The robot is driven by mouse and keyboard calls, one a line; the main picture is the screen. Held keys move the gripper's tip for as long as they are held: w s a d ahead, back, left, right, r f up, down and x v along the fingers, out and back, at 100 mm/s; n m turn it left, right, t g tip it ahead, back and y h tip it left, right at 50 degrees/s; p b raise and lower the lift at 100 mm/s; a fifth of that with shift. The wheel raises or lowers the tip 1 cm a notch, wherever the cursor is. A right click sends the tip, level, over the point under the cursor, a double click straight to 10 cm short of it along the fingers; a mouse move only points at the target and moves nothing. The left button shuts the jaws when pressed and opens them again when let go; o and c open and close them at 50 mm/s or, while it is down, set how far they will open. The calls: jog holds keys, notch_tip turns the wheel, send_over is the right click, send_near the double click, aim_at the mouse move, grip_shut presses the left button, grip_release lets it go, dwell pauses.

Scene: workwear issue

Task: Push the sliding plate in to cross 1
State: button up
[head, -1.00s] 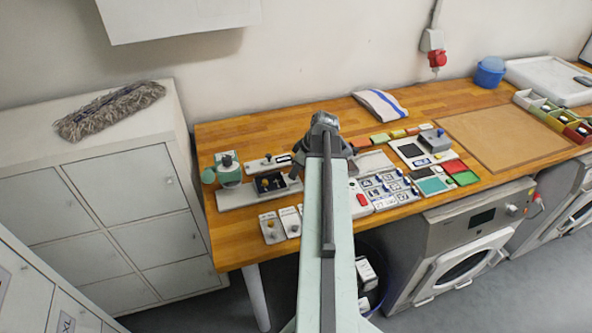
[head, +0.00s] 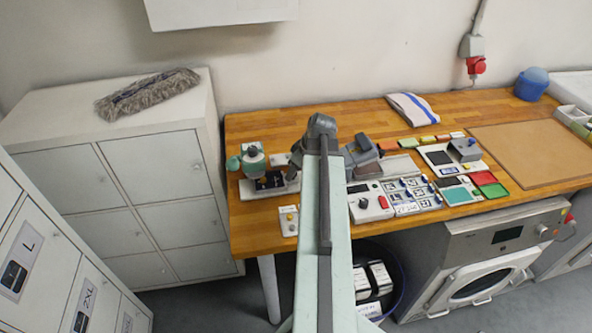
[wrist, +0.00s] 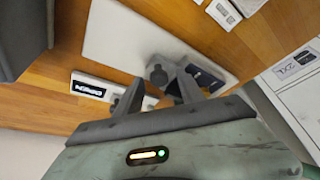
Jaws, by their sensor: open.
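My gripper (wrist: 160,88) is open in the wrist view, with both fingers apart over a pale base plate (wrist: 125,35). A grey round-ended piece (wrist: 158,73) and a dark panel (wrist: 207,76) show on that plate, at and just right of the fingers. I cannot tell whether the fingers touch anything. In the head view the same pale base plate (head: 249,192) lies at the left end of the bench, bearing a dark block (head: 269,181). My arm hides its right part. I cannot make out for certain which piece is the sliding plate, and cross 1 is not discernible.
A small strip with a dark display (wrist: 90,88) lies beside the base plate. A panel with a red switch (head: 383,202) lies right of my arm. The brown board (head: 532,150) is bare.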

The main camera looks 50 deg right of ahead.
jog(key=shift+s+d, duration=0.1)
jog(key=shift+s, duration=0.05)
jog(key=p+v, duration=0.7)
jog(key=v, duration=0.1)
jog(key=shift+f, duration=0.1)
dwell(0.4)
